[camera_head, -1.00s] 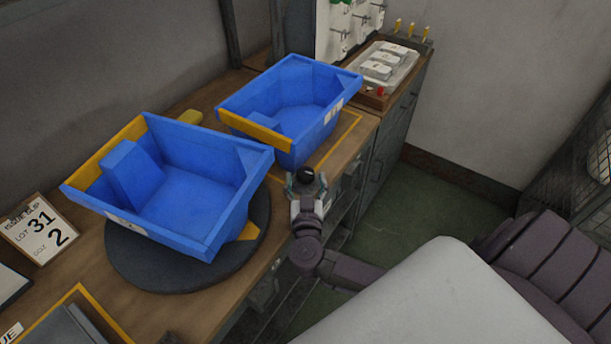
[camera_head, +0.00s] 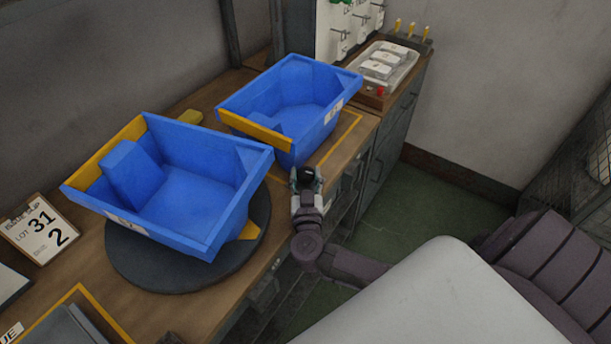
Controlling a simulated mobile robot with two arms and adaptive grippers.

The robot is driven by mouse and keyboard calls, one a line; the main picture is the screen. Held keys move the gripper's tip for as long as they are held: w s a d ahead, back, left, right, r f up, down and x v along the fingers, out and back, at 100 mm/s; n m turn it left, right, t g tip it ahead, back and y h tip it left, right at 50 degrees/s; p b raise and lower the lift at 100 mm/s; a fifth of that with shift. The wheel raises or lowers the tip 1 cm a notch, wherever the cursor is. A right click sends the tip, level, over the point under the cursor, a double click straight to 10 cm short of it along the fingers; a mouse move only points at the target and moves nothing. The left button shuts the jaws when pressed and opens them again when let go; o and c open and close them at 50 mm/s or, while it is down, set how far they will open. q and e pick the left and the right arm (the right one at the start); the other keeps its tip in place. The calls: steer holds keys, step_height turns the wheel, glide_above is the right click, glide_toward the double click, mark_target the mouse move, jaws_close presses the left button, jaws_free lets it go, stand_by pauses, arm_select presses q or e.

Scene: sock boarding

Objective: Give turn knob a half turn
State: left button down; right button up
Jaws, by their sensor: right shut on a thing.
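The turn knob (camera_head: 303,178) is a small black piece at the front edge of the wooden bench, just in front of the farther blue bin. My right gripper (camera_head: 306,187) is shut on it, with pale fingertips on either side. The gripper hides most of the knob's lower part, and I cannot tell its turn angle. My left gripper is not in view.
A blue bin (camera_head: 188,195) sits on a dark round turntable (camera_head: 165,277). Another blue bin (camera_head: 315,85) stands behind, inside a yellow outline. An issue slip (camera_head: 40,230) is at left. A tray (camera_head: 398,75) lies far right. Green floor (camera_head: 425,215) is clear.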

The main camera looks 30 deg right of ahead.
steer(key=shift+s+d+r+n+t+y+p, duration=0.15)
steer(key=shift+n+t+y+p, duration=0.45)
steer(key=shift+y, duration=0.3)
steer(key=shift+n+t+y+p, duration=0.3)
steer(key=shift+n+y+p, duration=0.4)
steer(key=shift+y+p, duration=0.1)
steer(key=shift+d+n+y, duration=0.1)
steer(key=shift+n+y, duration=0.3)
steer(key=shift+y, duration=0.4)
steer(key=n+y, duration=0.1)
steer(key=t+y, duration=0.1)
steer(key=shift+d+f+n+y, duration=0.1)
steer(key=shift+f+n+y, duration=0.2)
steer(key=shift+n+y, duration=0.1)
steer(key=n+y+b, duration=0.2)
steer(key=y+b, duration=0.1)
steer(key=b, duration=0.1)
steer(key=n+y+b, duration=0.3)
steer(key=y+b, duration=0.1)
steer(key=shift+d+f+g, duration=0.2)
steer(key=shift+g, duration=0.2)
steer(key=shift+r+n+g+y+b, duration=0.3)
steer(key=shift+y+b, duration=0.5)
steer(key=shift+b, duration=0.25)
steer(key=o, duration=1.2)
